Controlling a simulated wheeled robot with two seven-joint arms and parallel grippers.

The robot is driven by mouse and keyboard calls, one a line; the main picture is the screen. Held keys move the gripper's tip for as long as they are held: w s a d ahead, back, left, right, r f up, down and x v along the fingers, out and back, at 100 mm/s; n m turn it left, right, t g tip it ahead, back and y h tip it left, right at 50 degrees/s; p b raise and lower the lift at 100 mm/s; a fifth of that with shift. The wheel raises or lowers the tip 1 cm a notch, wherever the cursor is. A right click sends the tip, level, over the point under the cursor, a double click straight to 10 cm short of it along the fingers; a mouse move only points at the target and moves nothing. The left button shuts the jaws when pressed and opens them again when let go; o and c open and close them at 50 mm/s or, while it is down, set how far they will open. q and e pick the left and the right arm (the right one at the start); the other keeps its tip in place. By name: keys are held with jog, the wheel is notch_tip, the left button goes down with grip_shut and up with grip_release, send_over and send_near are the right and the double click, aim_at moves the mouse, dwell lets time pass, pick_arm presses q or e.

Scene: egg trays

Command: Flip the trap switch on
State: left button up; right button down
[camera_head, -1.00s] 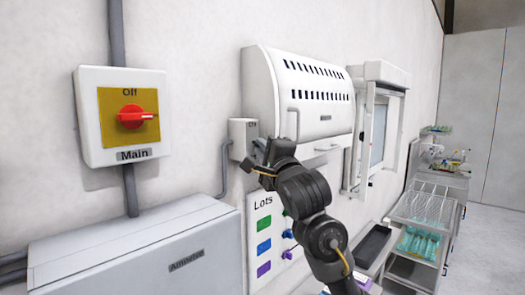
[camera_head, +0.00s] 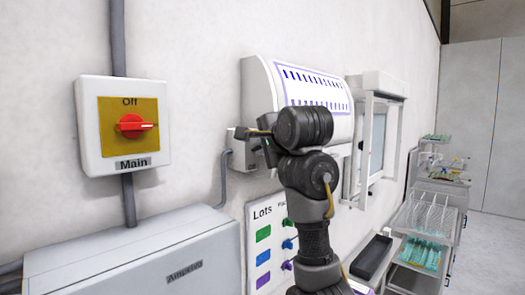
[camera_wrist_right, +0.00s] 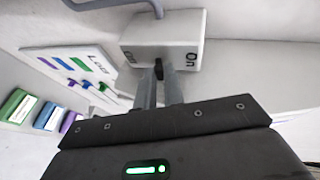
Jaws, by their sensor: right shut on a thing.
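The trap switch is a small grey box (camera_head: 240,158) on the wall, left of the white slotted trap housing (camera_head: 335,123). The housing's slots glow violet. In the right wrist view the box (camera_wrist_right: 145,38) has a small black lever (camera_wrist_right: 158,70) and an "On" label at its right end; the label at the other end is hard to read. My right gripper (camera_wrist_right: 159,84) is at the box, its two fingers shut around the lever. In the head view my right gripper (camera_head: 250,134) partly hides the box. My left gripper is out of view.
A main switch (camera_head: 132,125) with a red knob is on the wall at left, above a grey cabinet (camera_head: 140,262). A "Lots" board (camera_head: 264,230) with coloured tags hangs below the trap switch. A wall-mounted frame (camera_head: 370,140) and wire racks stand to the right.

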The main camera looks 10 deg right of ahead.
dwell(0.3)
jog(key=c, duration=1.5)
grip_release()
jog(key=shift+s+r, duration=0.1)
jog(key=shift+r, duration=0.05)
